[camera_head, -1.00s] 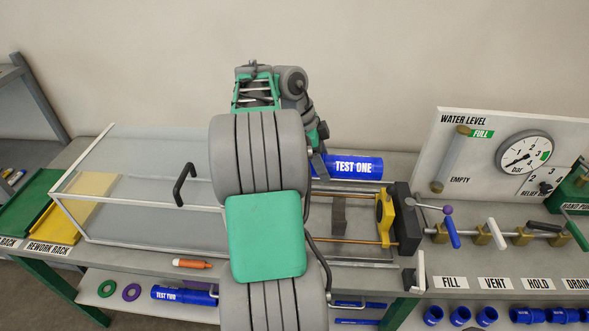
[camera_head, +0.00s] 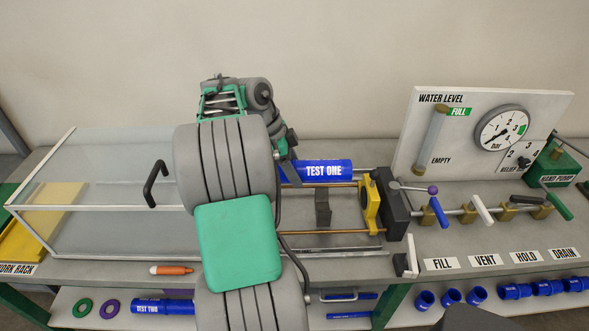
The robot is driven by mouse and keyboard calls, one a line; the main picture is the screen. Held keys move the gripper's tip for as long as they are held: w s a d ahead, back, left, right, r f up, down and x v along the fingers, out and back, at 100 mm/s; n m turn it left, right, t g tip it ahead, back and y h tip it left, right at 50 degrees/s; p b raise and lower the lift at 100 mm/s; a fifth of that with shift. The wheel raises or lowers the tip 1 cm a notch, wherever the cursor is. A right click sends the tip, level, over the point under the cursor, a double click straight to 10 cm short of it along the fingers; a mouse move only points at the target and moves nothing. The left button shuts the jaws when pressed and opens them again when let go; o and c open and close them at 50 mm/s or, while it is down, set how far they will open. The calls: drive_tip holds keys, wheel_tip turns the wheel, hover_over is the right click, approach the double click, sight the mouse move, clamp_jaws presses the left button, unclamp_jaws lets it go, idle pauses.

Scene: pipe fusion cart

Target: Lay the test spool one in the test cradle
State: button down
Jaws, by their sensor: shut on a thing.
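The blue test spool one (camera_head: 325,171), labelled TEST ONE, lies level at the back of the test cradle. My gripper (camera_head: 290,172) is shut on its left part; my arm hides most of the fingers and the spool's left end. The cradle has two brass rods (camera_head: 335,232), a grey upright support (camera_head: 322,208) between them and a yellow end plate (camera_head: 368,205) against a dark block. The spool appears above or behind the rear rod; its height over the cradle cannot be told. The cradle's left part is hidden behind my arm.
A clear framed cover with a black handle (camera_head: 155,184) stands left of my arm. Valve levers (camera_head: 437,210) and a gauge panel (camera_head: 480,130) are at the right. An orange marker (camera_head: 171,270) lies on the front edge. Spool TEST TWO (camera_head: 163,307) is on the lower shelf.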

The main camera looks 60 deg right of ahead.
wheel_tip(320, 180, down, 7)
drive_tip(key=b, duration=0.5)
drive_tip(key=shift+r, duration=0.15)
drive_tip(key=shift+b, duration=0.3)
drive_tip(key=shift+f, duration=0.25)
drive_tip(key=shift+f+b, duration=2.1)
drive_tip(key=shift+b, duration=0.1)
drive_tip(key=shift+c, duration=2)
unclamp_jaws()
